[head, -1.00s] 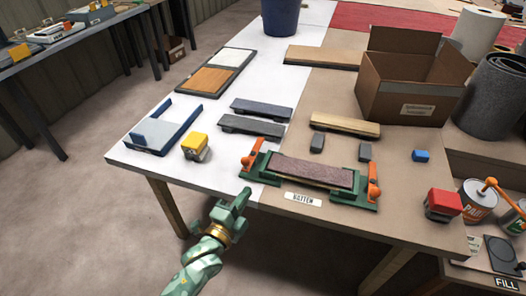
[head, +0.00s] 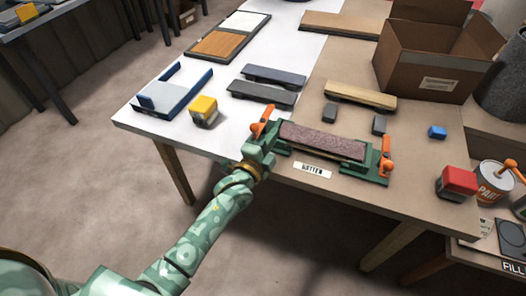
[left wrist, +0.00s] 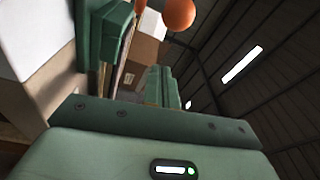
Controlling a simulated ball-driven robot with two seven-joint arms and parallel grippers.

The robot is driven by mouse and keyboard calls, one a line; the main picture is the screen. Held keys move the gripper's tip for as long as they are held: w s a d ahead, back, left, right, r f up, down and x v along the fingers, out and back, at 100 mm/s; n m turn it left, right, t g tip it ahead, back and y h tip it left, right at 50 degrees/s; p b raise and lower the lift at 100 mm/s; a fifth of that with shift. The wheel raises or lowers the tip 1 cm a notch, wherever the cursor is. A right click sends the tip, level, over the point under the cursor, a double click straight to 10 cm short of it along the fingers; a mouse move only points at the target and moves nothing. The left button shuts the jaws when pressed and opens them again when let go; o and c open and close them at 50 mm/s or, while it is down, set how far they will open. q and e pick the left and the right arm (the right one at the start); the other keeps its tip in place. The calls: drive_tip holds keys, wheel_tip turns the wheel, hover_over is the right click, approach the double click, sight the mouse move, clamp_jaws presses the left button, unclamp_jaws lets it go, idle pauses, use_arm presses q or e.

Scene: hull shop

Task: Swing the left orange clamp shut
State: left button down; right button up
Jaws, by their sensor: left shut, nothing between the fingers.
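The left orange clamp (head: 263,121) is a lever with a rounded end. It leans up at the left end of a green fixture (head: 352,170) at the table's front edge. A purplish-brown sanding-type strip (head: 322,141) lies in the fixture. The right orange clamp (head: 386,158) stands at its other end. My left gripper (head: 262,147) is shut and empty, right at the fixture's left end, just in front of the left clamp's base. Whether it touches the clamp cannot be told. In the left wrist view an orange knob (left wrist: 180,12) shows close by at the top. My right gripper is out of view.
Behind are dark blocks (head: 262,92), a wooden-topped block (head: 361,95) and an open cardboard box (head: 430,70). A yellow-topped block (head: 204,110) stands left and a red one (head: 457,182) right.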

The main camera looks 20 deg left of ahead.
use_arm(q)
drive_tip(key=shift+w+d+f, duration=0.1)
drive_tip(key=shift+w+d, duration=0.05)
drive_tip(key=shift+w, duration=0.85)
drive_tip(key=a, duration=0.2)
drive_tip(key=shift+s+a+f+b, duration=0.25)
drive_tip(key=shift+s+a+b, duration=0.05)
drive_tip(key=shift+s+a, duration=0.25)
drive_tip(key=shift+a, duration=0.4)
drive_tip(key=shift+a, duration=0.1)
